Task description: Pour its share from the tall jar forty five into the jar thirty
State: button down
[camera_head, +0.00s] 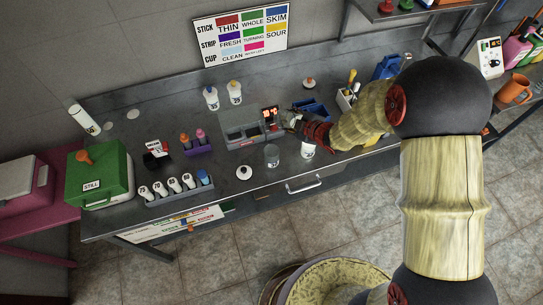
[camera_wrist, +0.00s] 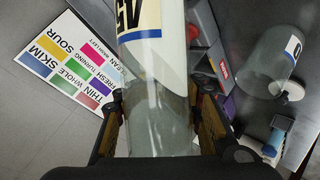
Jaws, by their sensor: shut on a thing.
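The tall jar forty five (camera_wrist: 140,22) fills the middle of the wrist view, clear with a white and blue-edged label. My gripper (camera_head: 308,132) is shut on it, with a finger on each side of the glass. In the head view the jar (camera_head: 308,150) shows just below my gripper, partly hidden by it. I cannot tell its exact tilt or how full it is. A clear jar (camera_head: 272,156), likely the jar thirty, stands on the bench just left of it. It also shows at the right of the wrist view (camera_wrist: 266,62), its label cut to a "0".
A white lid (camera_head: 243,172) lies left of the clear jar. A grey tray (camera_head: 240,133) stands behind it. A rack of numbered bottles (camera_head: 180,195), a green box (camera_head: 98,175) and two bottles (camera_head: 235,95) stand farther off. The bench's front edge is close to the jars.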

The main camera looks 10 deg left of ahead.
jog(key=shift+w+d+f+n+t+b, duration=0.2)
jog(key=shift+w+f+n+t+b, duration=0.15)
jog(key=shift+b, duration=0.7)
jog(key=shift+s+f+b, duration=0.1)
jog(key=shift+b, duration=0.45)
jog(key=shift+w+d+f+n+t+h+b, duration=0.1)
jog(key=shift+f+n+t+h+b, duration=0.25)
jog(key=shift+b, duration=0.6)
jog(key=shift+w+d+f+h+b, duration=0.15)
jog(key=shift+f+b, duration=0.4)
jog(key=shift+b, duration=0.35)
jog(key=shift+f+b, duration=0.5)
jog(key=shift+b, duration=0.65)
jog(key=shift+w+d+n+t+h+b, duration=0.2)
jog(key=shift+n+t+h+b, duration=0.3)
jog(key=shift+b, duration=1.75)
jog(key=f+b, duration=0.1)
jog(key=b, duration=0.4)
jog(key=n+t+b, duration=0.1)
jog(key=b, duration=0.4)
jog(key=shift+s+a+f, duration=0.2)
jog(key=shift+f, duration=0.15)
jog(key=b, duration=0.4)
jog(key=shift+n+t+h, duration=0.3)
jog(key=shift+n+h, duration=0.1)
